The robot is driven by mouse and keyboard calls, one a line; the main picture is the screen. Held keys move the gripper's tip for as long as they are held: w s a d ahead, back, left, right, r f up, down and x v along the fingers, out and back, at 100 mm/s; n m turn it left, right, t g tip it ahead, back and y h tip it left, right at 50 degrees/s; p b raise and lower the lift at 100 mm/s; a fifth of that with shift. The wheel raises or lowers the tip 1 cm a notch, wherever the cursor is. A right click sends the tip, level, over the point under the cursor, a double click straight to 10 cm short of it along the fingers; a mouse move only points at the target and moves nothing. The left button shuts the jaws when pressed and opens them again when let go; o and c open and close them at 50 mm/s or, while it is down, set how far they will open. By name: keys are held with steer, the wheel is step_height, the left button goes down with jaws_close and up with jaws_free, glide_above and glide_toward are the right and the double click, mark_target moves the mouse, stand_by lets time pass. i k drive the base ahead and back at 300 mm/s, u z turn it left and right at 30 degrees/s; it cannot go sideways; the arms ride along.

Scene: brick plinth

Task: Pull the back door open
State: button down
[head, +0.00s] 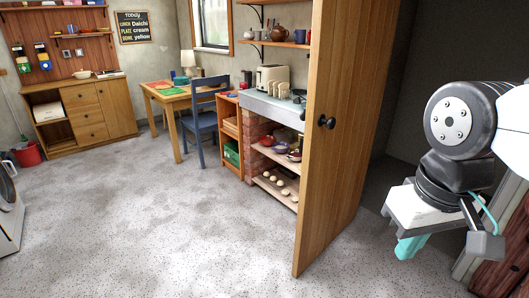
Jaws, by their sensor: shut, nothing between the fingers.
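The back door (340,150) is a tall plank of light brown wood standing upright right of the middle in the head view. It stands ajar, swung out at an angle, with a dark space to its right. A round black knob (326,122) sits on its face. My gripper (409,247) has teal fingers and hangs at the lower right, to the right of the door. It is shut and empty, and appears apart from the door and knob. The door's top edge is out of the picture.
Behind the door are a brick plinth (254,138) with shelves, a toaster (271,77), a blue chair (203,118) and a table (160,95). A wooden cabinet (112,104) stands at the back left. The speckled grey floor (170,225) left of the door is clear.

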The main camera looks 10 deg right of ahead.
mark_target(352, 42)
steer(key=u, duration=1.1)
steer(key=i, duration=2.15)
steer(key=z, duration=1.25)
steer(key=i, duration=0.6)
steer(key=z, duration=0.7)
